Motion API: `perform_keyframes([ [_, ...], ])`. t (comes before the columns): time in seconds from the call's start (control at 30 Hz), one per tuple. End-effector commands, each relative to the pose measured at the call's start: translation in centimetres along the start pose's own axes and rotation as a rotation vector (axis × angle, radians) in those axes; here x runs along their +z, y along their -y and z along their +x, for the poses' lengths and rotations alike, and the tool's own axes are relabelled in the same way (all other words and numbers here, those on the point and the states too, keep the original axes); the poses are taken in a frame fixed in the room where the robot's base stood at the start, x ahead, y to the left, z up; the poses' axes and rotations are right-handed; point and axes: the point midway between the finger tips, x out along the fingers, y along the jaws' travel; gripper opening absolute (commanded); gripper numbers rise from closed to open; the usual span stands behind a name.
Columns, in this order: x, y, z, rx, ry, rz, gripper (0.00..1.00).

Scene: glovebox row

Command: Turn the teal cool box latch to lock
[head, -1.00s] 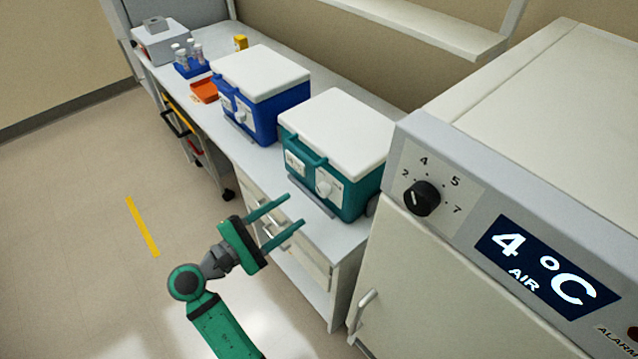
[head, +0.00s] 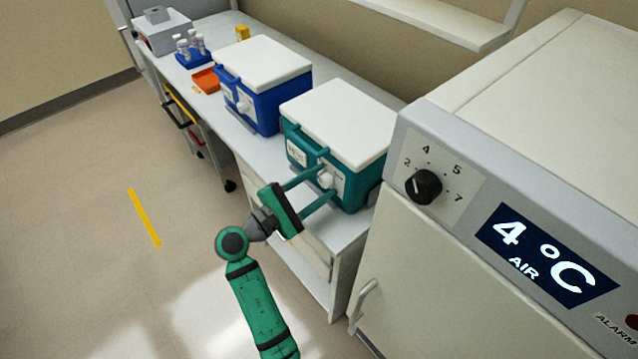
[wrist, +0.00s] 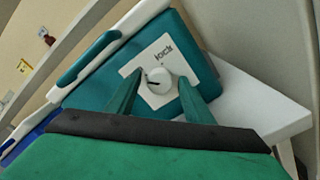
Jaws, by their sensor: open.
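The teal cool box (head: 361,184) with a white lid stands on the bench next to the fridge-like unit. Its latch is a round white knob (wrist: 158,84) on a pale plate (wrist: 172,60) marked "lock" on the box's front; the knob also shows in the head view (head: 326,180). A dark mark on the knob points away from the word "lock". My green gripper (head: 328,182) is open, its two fingers reaching toward the box front. In the wrist view the fingertips (wrist: 160,84) lie on either side of the knob; I cannot tell whether they touch it.
A blue cool box (head: 270,105) stands to the left on the same bench (head: 222,112). An orange tray (head: 205,81) and a tube rack (head: 190,55) lie farther back. The white unit with a dial (head: 424,186) stands close on the right.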

Motion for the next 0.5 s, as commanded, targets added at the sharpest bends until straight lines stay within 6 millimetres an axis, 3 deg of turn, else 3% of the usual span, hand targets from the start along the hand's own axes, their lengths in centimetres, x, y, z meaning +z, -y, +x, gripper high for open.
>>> perform_keyframes([
  [0.07, -0.01, -0.01, -0.02, 0.0, 0.0, 0.0, 0.43],
  [0.2, -0.01, -0.01, -0.04, 0.0, 0.0, 0.0, 0.09],
  [0.23, -0.01, -0.01, -0.04, 0.0, 0.0, 0.0, 0.06],
  [0.5, -0.03, 0.0, -0.07, 0.0, -0.001, 0.019, 0.06],
])
